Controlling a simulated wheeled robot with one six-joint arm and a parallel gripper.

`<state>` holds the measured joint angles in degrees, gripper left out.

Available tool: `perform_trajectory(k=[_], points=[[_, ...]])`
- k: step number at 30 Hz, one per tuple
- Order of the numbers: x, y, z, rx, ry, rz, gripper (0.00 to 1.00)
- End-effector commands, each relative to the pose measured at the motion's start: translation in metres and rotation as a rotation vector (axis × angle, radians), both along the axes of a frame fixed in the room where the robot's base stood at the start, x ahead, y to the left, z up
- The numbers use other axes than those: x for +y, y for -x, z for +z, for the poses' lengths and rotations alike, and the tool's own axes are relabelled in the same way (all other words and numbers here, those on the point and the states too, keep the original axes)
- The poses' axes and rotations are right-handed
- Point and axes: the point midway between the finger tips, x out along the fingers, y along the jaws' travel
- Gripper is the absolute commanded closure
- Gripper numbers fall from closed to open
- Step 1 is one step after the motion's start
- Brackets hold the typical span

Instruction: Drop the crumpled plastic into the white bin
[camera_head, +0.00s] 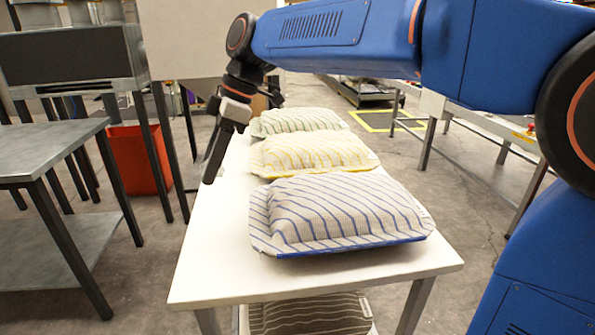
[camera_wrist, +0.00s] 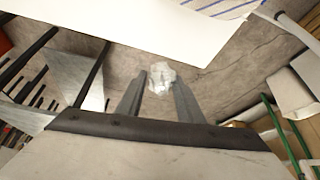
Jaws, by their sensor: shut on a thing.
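A small, crumpled, whitish clear plastic (camera_wrist: 161,77) sits between the fingertips of my gripper (camera_wrist: 159,84) in the wrist view. The two grey fingers are shut on it, and concrete floor shows behind it. In the head view my gripper (camera_head: 212,172) hangs at the left edge of the white table, beside the pillows. The plastic cannot be made out there. I cannot surely identify a white bin in either view. A white box-like thing (camera_wrist: 291,94) shows at the right of the wrist view, but I cannot tell whether it is a bin.
Three striped pillows, blue (camera_head: 340,210), yellow (camera_head: 310,153) and green-grey (camera_head: 298,121), lie in a row on the white table (camera_head: 215,265). Another striped pillow (camera_head: 310,315) lies below the table. A red bin (camera_head: 137,160) and a metal table (camera_head: 45,150) stand left.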

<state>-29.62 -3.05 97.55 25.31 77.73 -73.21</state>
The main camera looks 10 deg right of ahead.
Motion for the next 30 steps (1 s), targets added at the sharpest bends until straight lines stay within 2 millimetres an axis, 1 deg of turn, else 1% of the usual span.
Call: perform_trajectory(k=[1, 3, 6, 10, 14, 17, 21, 24, 30], points=[[-0.006, -0.025, -0.011, 0.0, 0.013, -0.04, 0.87], [-0.014, -0.053, -0.023, -0.003, 0.027, -0.087, 0.87], [-0.024, -0.084, -0.037, -0.008, 0.043, -0.139, 0.87], [-0.034, -0.11, -0.049, -0.012, 0.056, -0.182, 0.87], [-0.039, -0.12, -0.057, -0.014, 0.062, -0.2, 0.87], [-0.039, -0.121, -0.071, -0.012, 0.064, -0.202, 0.87], [-0.039, -0.12, -0.096, -0.012, 0.063, -0.203, 0.87], [-0.039, -0.12, -0.109, -0.012, 0.062, -0.201, 0.87], [-0.039, -0.12, -0.12, -0.013, 0.061, -0.201, 0.87]])
